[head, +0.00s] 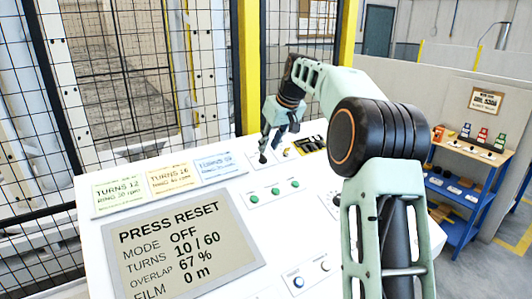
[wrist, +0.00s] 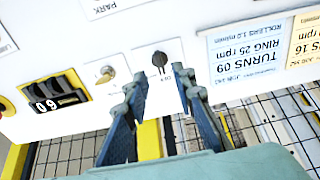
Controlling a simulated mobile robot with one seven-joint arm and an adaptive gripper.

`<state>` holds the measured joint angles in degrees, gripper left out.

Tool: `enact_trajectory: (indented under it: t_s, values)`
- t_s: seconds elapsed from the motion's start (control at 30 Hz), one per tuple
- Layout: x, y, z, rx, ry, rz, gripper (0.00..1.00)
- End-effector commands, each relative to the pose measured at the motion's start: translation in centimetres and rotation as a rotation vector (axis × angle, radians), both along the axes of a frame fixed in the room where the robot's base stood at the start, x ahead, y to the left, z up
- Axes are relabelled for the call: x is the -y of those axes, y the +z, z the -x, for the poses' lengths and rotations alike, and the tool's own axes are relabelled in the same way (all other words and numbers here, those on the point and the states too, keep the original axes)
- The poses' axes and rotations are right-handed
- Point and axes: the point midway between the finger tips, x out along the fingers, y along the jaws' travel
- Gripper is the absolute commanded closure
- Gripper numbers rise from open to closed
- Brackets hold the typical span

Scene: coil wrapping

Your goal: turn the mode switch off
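The mode switch looks to be the black rotary knob (wrist: 159,60) on the white panel; its small label is too blurred to read. In the head view, this dark knob (head: 262,158) sits just below the fingertips. My gripper (wrist: 157,84) is open and empty, its two fingers apart with the knob just beyond the gap between them. In the head view my gripper (head: 271,143) points down at the panel. The fingers look clear of the knob. The display (head: 185,245) reads PRESS RESET, MODE OFF, TURNS 10/60, OVERLAP 67 %, FILM 0 m.
A toggle switch (wrist: 105,74) and a thumbwheel counter (wrist: 55,91) sit beside the knob. Green buttons (head: 273,191) lie nearer on the panel. Three job cards (head: 170,178) lie left of the gripper. A mesh fence (head: 130,80) stands behind the panel.

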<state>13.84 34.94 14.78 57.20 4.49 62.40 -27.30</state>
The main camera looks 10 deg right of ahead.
Motion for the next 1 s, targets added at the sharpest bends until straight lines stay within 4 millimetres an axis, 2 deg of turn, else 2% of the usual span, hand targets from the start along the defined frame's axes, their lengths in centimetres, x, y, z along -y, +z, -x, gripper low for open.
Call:
enact_trajectory:
  t_s: [0.1, 0.33, 0.77, 0.87, 1.0]
  values:
    - [0.6, 2.4, 1.1, 0.005, -0.001, 0.001, 0.76]
    - [1.1, 5.1, 2.6, 0.003, -0.001, 0.001, 0.76]
    - [1.2, 5.7, 2.9, 0.000, 0.000, 0.001, 0.76]
    - [0.7, 5.7, 3.0, 0.004, -0.007, 0.006, 0.76]
    - [-1.2, 5.5, 3.4, 0.022, -0.050, 0.035, 0.76]
